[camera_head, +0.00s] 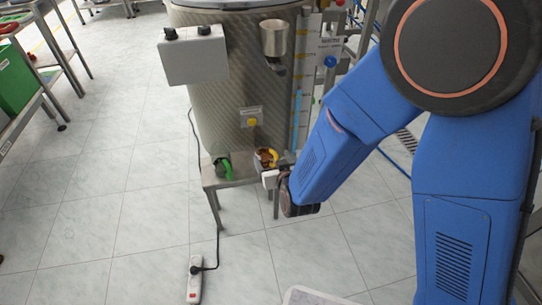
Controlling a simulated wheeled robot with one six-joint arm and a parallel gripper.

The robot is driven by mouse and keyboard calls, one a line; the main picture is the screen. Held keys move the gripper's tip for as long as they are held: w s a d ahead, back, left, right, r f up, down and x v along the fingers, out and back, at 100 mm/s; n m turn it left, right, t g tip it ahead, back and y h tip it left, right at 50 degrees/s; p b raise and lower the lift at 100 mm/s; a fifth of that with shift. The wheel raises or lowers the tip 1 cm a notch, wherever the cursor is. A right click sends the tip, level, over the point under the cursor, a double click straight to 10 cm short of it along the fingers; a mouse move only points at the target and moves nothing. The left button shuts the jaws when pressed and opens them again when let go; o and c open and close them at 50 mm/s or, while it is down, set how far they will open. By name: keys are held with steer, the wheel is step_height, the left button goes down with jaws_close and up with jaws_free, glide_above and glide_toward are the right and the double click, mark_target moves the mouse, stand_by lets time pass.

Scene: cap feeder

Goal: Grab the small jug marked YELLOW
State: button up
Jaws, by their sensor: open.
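A small jug with a yellow handle (270,154) stands on a low metal stand in front of the big cylindrical vessel. Its contents or inside look brown. I cannot read any marking on it at this size. A jug with a green handle (224,167) stands to its left on the same stand.
The metal stand (237,180) carries both jugs. Behind it is the large cylindrical feeder (225,110) with a grey box (193,57). A white power strip (195,280) and cable lie on the tiled floor. A shelf with a green crate (14,80) is at left.

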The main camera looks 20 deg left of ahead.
mark_target(264, 136)
steer(key=x, duration=1.5)
steer(key=shift+w+a+f, duration=0.1)
steer(key=shift+w+f, duration=0.1)
steer(key=shift+w, duration=0.05)
steer(key=c, duration=1.3)
steer(key=shift+c, duration=0.2)
steer(key=shift+r, duration=0.2)
steer(key=shift+r, duration=1.65)
steer(key=w+d, duration=0.2)
steer(key=d, duration=0.6)
steer(key=w+d, duration=0.3)
steer(key=d, duration=0.6)
steer(key=shift+d+f, duration=0.1)
steer(key=shift+d, duration=0.1)
